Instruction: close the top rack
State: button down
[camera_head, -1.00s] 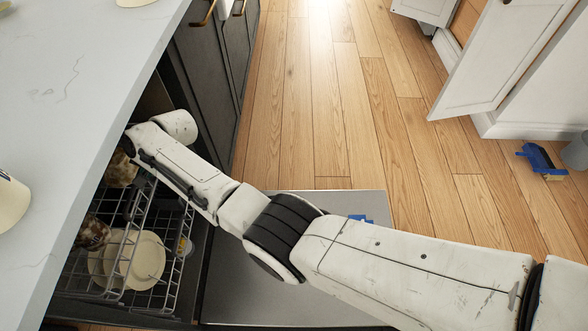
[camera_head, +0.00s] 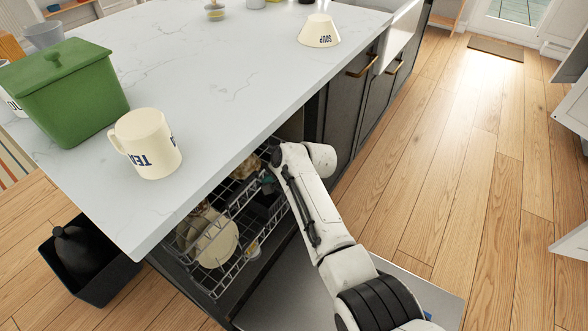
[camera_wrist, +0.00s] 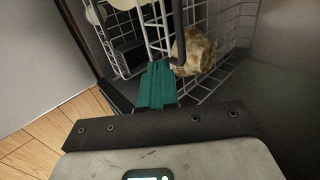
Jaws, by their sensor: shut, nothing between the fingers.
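The open dishwasher sits under the counter, with wire racks partly out in the head view. A rack (camera_head: 236,206) with grey wires stands beside my forearm, and the counter hides part of it. I cannot clearly separate the top rack from the lower one there. White plates (camera_head: 217,246) stand in the racks, and a brown patterned dish (camera_head: 246,166) sits farther back. In the wrist view my gripper (camera_wrist: 158,68) has teal fingers, shut and empty, close to white rack wires (camera_wrist: 152,32) and a dark bar. The brown dish (camera_wrist: 195,50) is just right of the fingers. Contact is unclear.
The lowered dishwasher door (camera_head: 285,300) lies under my arm. The marble counter (camera_head: 215,75) overhangs the racks and holds a mug (camera_head: 147,143), a green lidded box (camera_head: 65,90) and a cream cup (camera_head: 318,31). A dark bin (camera_head: 90,262) stands at left. Wooden floor (camera_head: 440,170) is clear at right.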

jog(key=p+v, duration=0.2)
jog(key=v, duration=0.6)
jog(key=shift+s+d, duration=0.15)
jog(key=shift+d, duration=0.15)
jog(key=shift+r, duration=0.1)
